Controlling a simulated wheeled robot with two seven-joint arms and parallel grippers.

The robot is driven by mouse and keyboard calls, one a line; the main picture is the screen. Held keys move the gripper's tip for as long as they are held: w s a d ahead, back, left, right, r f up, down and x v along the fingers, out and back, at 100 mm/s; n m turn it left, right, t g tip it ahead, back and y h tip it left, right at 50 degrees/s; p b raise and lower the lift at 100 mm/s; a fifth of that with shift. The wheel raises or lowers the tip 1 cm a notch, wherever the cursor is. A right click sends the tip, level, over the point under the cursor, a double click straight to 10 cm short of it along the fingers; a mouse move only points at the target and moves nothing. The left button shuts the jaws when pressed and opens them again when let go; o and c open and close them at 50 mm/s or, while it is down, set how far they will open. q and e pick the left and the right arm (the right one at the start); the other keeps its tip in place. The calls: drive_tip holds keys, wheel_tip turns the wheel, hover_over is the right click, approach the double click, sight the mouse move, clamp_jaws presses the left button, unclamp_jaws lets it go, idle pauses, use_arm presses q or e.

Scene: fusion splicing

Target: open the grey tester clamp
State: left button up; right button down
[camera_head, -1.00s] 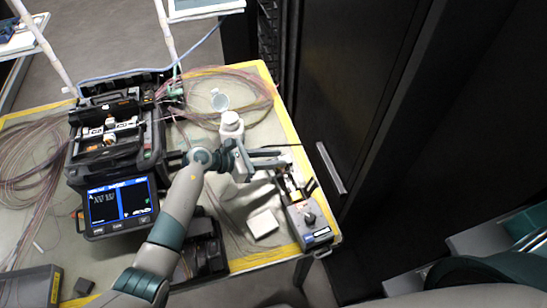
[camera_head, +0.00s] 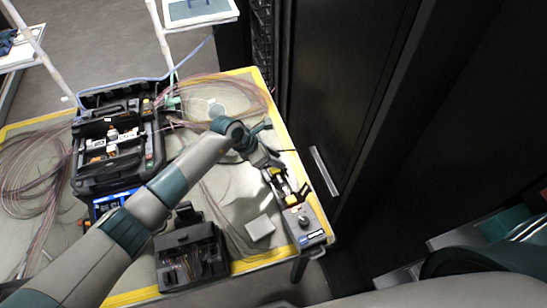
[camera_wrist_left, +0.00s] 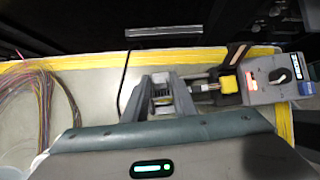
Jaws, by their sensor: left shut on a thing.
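The grey tester (camera_head: 306,222) sits at the right edge of the table, with a dark knob on top; it also shows at the right in the left wrist view (camera_wrist_left: 262,92). Its clamp end, with a yellow block (camera_wrist_left: 229,84) and dark arms, faces my left gripper (camera_wrist_left: 163,92). In the head view my left gripper (camera_head: 272,164) reaches the far end of the tester. Its fingers are shut on a small part at the clamp end, mostly hidden between them; it looks like the clamp. My right gripper is not in view.
The black fusion splicer (camera_head: 112,150) stands left, its screen partly behind my left arm. A black open box (camera_head: 190,250) and a white block (camera_head: 260,228) lie near the front edge. Loose fibres (camera_head: 35,180) cover the left side. A dark cabinet (camera_head: 340,100) stands close right.

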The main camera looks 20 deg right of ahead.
use_arm(q)
drive_tip(key=shift+d, duration=0.1)
idle(0.3)
drive_tip(key=o, duration=0.9)
drive_tip(key=shift+c, duration=0.2)
drive_tip(key=shift+r, duration=0.1)
drive_tip(key=b+v, duration=0.6)
drive_tip(key=v, duration=1.1)
drive_tip(key=shift+d+r, duration=0.2)
drive_tip(key=shift+r, duration=0.1)
drive_tip(key=shift+w+a, duration=0.1)
